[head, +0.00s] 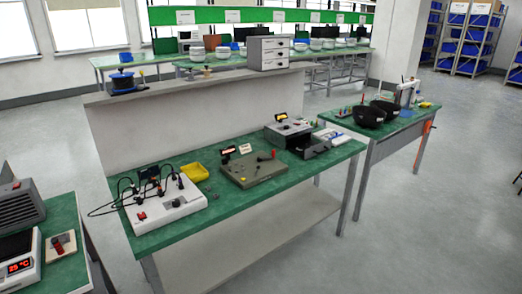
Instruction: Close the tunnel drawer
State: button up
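A grey box-shaped unit with a dark opening (290,130) stands on the right part of the green-topped middle bench. A small lit display sits on its top. A dark grey drawer (318,147) appears to stick out of its front, toward the right. The drawer stands open, and its inside looks dark and empty, though it is small in this view. I cannot make out how far it extends. My gripper is not recognisable in the head view.
The green bench (236,217) also holds a grey panel unit (252,168), a yellow bin (194,172) and a white cabled device (165,206). A right-hand bench (385,130) carries black bins. Open floor (430,225) lies in front. A small dark shape at the right edge is unclear.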

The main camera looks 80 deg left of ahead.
aim_at(310, 145)
jog(key=u, duration=2.35)
jog(key=i, duration=0.6)
jog(key=i+j+z, duration=0.1)
jog(key=i, duration=0.45)
jog(key=i+j, duration=0.15)
jog(key=i, duration=0.45)
jog(key=i+j+z, duration=0.1)
jog(key=i, duration=0.5)
jog(key=i+j, duration=0.15)
jog(key=i, duration=0.45)
jog(key=l+z, duration=0.05)
